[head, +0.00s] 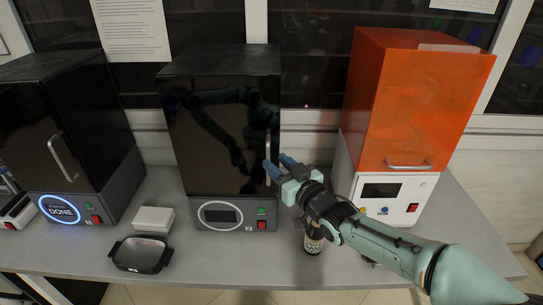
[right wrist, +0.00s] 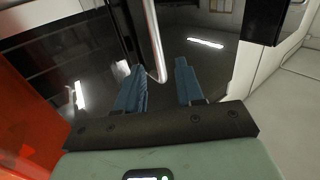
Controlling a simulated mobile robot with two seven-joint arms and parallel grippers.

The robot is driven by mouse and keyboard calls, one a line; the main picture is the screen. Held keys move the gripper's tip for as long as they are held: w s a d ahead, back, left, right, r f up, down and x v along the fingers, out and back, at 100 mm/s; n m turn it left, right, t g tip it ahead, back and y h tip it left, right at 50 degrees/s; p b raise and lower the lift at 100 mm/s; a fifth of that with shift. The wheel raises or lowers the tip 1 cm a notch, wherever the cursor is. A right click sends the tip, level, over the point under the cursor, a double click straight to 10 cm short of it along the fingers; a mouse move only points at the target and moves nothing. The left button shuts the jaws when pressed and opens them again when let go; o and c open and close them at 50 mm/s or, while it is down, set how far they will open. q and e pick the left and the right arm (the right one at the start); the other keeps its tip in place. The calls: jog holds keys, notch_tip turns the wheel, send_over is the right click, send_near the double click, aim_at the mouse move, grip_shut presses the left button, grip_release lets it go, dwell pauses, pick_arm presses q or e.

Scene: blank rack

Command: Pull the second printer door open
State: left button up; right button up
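The second printer (head: 200,130) is the black cabinet in the middle of the bench, and its dark glossy door appears shut. Its silver vertical handle (head: 268,150) is on the door's right edge. My right gripper (head: 277,168) is at the lower part of this handle, coming in from the right. In the right wrist view the two blue fingers (right wrist: 160,82) are apart, and the handle's lower end (right wrist: 157,55) shows between or just beyond their tips, closer to the left finger. I cannot tell whether they touch. My left gripper is not in view.
Another black printer (head: 60,130) with a lit DONE ring stands left. An orange-topped printer (head: 415,100) stands right. A dark tray (head: 140,254), a white box (head: 153,219) and a dark bottle (head: 313,242) sit on the grey bench (head: 200,262), the bottle below my right arm.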

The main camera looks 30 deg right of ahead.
aim_at(269, 157)
jog(key=w, duration=0.3)
jog(key=shift+w, duration=0.15)
grip_shut()
jog(key=shift+a, duration=0.1)
